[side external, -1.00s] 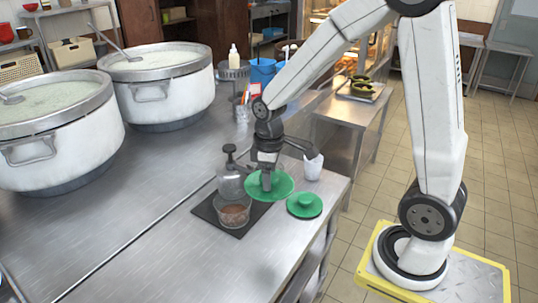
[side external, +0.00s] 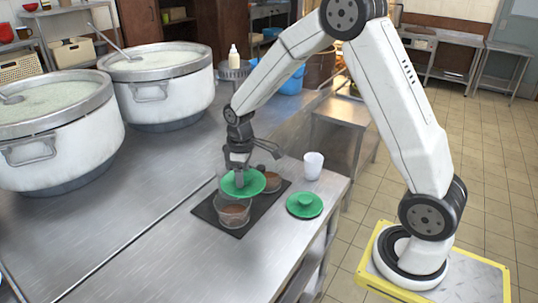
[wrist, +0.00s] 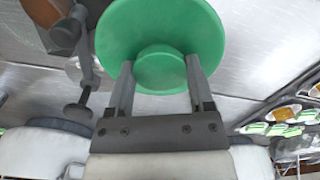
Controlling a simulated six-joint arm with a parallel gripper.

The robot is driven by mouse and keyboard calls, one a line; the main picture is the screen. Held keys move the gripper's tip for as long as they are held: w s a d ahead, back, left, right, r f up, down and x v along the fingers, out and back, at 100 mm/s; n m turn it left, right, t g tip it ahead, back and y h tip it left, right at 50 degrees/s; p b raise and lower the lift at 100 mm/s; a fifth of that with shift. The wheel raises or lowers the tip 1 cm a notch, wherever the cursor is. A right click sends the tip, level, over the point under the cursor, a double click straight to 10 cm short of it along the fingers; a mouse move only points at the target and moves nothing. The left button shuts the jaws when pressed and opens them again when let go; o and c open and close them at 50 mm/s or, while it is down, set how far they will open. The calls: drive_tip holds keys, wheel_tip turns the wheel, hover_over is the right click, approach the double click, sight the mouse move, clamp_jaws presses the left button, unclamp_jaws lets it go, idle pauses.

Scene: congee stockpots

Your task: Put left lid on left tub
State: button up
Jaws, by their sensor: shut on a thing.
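My gripper (side external: 240,176) is shut on the knob of a green round lid (side external: 250,186), holding it in the air. In the wrist view, the fingers lie on both sides of the knob of this lid (wrist: 165,20). In the side view, the lid overlaps the top of a clear tub with brown contents (side external: 234,216), with the tub's front showing below it. I cannot tell the exact gap or alignment. A second tub with brown contents (side external: 268,179) stands behind, partly hidden. Another green lid (side external: 305,208) lies on the steel table to the right.
The tubs stand on a dark mat (side external: 210,212) on the steel table. A white cup (side external: 313,166) stands behind the loose lid. Two large stockpots (side external: 160,92) fill the left and back. The front left of the table is clear.

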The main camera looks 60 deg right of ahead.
sight(231, 174)
drive_tip(key=shift+w+d+f, duration=0.15)
drive_tip(key=shift+w+f, duration=1)
drive_tip(key=shift+f, duration=0.2)
drive_tip(key=shift+w+d+f, duration=0.1)
drive_tip(key=shift+w+f, duration=1.05)
drive_tip(key=shift+f, duration=0.15)
drive_tip(key=shift+f, duration=0.15)
drive_tip(key=shift+w+f, duration=0.2)
drive_tip(key=shift+f, duration=1.5)
drive_tip(key=shift+f, duration=0.15)
drive_tip(key=o, duration=1.2)
wheel_tip(231, 174, up, 12)
drive_tip(key=shift+r, duration=0.2)
